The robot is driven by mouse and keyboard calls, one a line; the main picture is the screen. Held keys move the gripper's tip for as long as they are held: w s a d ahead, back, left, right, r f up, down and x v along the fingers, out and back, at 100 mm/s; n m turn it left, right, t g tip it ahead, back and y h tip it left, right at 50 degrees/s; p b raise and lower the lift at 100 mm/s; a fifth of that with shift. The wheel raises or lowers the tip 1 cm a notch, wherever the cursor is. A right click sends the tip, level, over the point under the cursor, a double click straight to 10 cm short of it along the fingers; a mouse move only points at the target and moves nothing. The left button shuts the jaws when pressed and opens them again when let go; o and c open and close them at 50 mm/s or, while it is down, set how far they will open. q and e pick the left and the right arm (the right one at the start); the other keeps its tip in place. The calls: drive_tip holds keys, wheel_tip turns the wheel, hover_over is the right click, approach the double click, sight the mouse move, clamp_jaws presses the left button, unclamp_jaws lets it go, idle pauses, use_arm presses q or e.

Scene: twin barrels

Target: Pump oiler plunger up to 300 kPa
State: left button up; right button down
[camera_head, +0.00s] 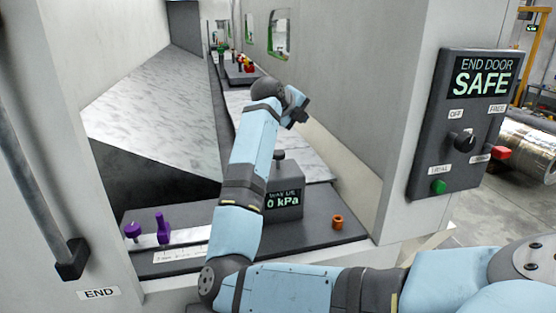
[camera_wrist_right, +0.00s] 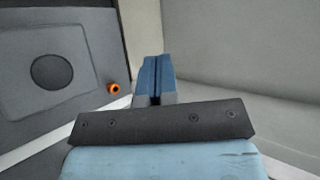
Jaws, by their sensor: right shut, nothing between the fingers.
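The oiler (camera_head: 284,205) is a dark grey box on the dark ledge, with a display reading "WAY LUBE" and "0 kPa". Its plunger (camera_head: 278,156) stands on top, partly behind my right arm. In the right wrist view, the round dark plunger top (camera_wrist_right: 52,73) shows from above on the grey oiler top (camera_wrist_right: 30,105), at the left. My right gripper (camera_head: 301,117) is above and beyond the plunger in the head view, not touching it. Its fingers (camera_wrist_right: 153,80) are shut and empty. My left gripper is out of view.
An orange ring (camera_head: 337,222) lies right of the oiler. Two purple knobs (camera_head: 150,228) stand at the ledge's left. The enclosure wall (camera_head: 360,110) rises close on the right. A control panel (camera_head: 465,125) reading "END DOOR SAFE" is outside, right.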

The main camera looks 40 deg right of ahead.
sight(276, 152)
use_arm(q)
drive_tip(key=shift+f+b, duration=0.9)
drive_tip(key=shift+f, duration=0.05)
use_arm(e)
drive_tip(key=w+a+r+n+t+y, duration=0.1)
drive_tip(key=w+a+r+t+y, duration=0.1)
drive_tip(key=w+a+t+y, duration=0.1)
drive_tip(key=shift+w+a+t+y, duration=0.3)
drive_tip(key=shift+w+a+y, duration=0.6)
drive_tip(key=shift+y, duration=0.6)
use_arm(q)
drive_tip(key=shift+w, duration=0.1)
use_arm(e)
drive_tip(key=shift+s+f, duration=0.1)
wheel_tip(276, 152, down, 8)
drive_tip(key=b, duration=0.4)
drive_tip(key=shift+f, duration=0.1)
drive_tip(key=shift+f+b, duration=0.25)
drive_tip(key=shift+b, duration=0.05)
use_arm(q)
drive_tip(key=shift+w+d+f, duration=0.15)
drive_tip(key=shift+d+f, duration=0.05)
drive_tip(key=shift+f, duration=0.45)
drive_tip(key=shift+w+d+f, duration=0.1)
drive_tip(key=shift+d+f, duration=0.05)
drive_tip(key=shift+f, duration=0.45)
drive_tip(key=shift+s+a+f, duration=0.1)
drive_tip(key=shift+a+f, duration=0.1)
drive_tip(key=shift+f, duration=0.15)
